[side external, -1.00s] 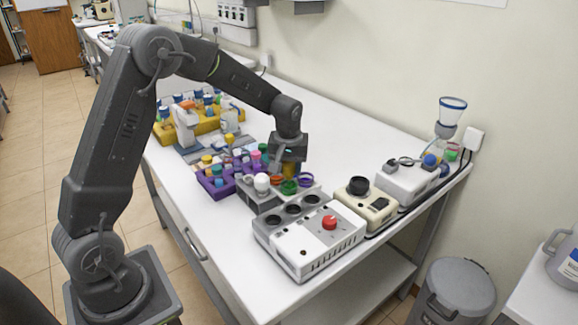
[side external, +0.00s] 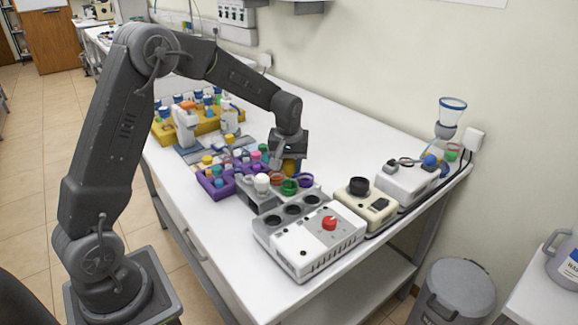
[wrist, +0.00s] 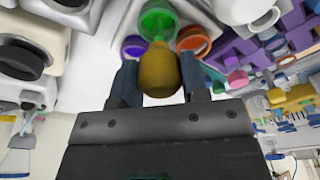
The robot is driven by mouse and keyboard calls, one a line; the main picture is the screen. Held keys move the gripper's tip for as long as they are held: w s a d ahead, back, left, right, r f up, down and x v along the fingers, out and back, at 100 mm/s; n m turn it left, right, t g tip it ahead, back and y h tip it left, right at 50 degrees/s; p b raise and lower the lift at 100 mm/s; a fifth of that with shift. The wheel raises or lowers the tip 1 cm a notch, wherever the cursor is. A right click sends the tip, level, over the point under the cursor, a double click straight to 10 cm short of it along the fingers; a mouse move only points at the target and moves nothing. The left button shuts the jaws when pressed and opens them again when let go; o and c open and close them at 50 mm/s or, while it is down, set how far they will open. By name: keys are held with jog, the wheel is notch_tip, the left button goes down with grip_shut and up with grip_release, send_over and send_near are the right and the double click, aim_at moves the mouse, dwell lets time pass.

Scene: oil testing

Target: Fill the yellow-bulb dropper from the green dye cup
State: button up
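My gripper (wrist: 158,80) is shut on the yellow bulb (wrist: 158,70) of the dropper, with one finger on each side. The bulb also shows below my gripper in the side view (side external: 291,167). The green dye cup (wrist: 158,18) is just beyond the bulb in the wrist view. In the side view the green cup (side external: 289,187) stands just below and in front of the bulb. The dropper's tube is mostly hidden behind the bulb, so I cannot tell whether its tip is inside the cup.
An orange-red cup (wrist: 194,41) and a purple cup (wrist: 133,46) flank the green one. A white-capped bottle (side external: 262,183) and a purple rack (side external: 215,183) stand to the left. A white device with a red knob (side external: 329,223) sits in front.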

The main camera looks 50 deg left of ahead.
jog(key=shift+r, duration=2.3)
